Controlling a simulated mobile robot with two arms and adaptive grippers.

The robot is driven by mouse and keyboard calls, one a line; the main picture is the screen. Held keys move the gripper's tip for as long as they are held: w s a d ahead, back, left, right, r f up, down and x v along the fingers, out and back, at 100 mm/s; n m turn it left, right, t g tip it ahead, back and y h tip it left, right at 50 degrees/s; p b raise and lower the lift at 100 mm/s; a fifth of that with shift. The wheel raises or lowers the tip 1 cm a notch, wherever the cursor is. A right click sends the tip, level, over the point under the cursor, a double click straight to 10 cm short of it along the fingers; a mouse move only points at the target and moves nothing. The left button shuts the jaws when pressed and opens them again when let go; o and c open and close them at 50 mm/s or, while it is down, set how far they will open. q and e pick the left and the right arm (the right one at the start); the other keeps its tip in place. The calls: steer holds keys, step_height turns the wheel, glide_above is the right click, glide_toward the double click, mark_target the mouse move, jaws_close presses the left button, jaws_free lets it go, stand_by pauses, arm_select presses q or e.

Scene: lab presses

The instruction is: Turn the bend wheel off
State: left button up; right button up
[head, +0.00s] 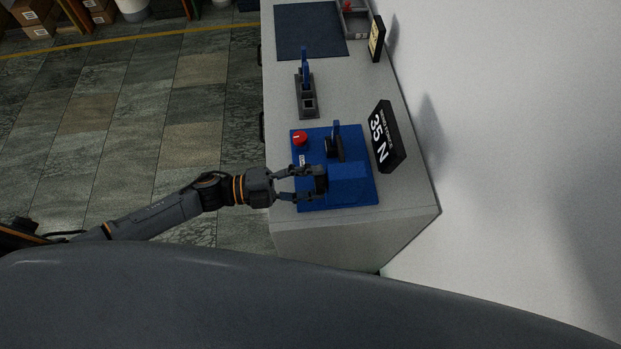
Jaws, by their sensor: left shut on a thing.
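The blue press machine (357,198) stands near the front end of the grey bench. A dark wheel-like part (321,184) sits on the left side of its blue housing; I take it for the bend wheel, and my gripper partly hides it. My left gripper (308,184) reaches in from the left and is shut on this wheel, one finger on either side. A red knob (299,138) is at the machine's far left corner, with a small white label below it. An upright blue piece (336,128) rises from a dark clamp. My right gripper is not in view.
A black display (385,137) reading "35 N" stands right of the machine, near the wall. Farther back on the bench (291,240) are a dark fixture with a blue handle (305,68), a dark mat (310,30) and a small sign (376,39). The floor at left is open.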

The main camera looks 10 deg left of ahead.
arm_select(q)
steer(key=n+p, duration=0.2)
steer(key=n, duration=1)
steer(key=shift+w+r+n, duration=0.1)
steer(key=shift+w+n, duration=0.05)
steer(key=shift+n, duration=0.25)
steer(key=shift+n+p, duration=0.45)
steer(key=shift+n, duration=1.05)
steer(key=o, duration=1.2)
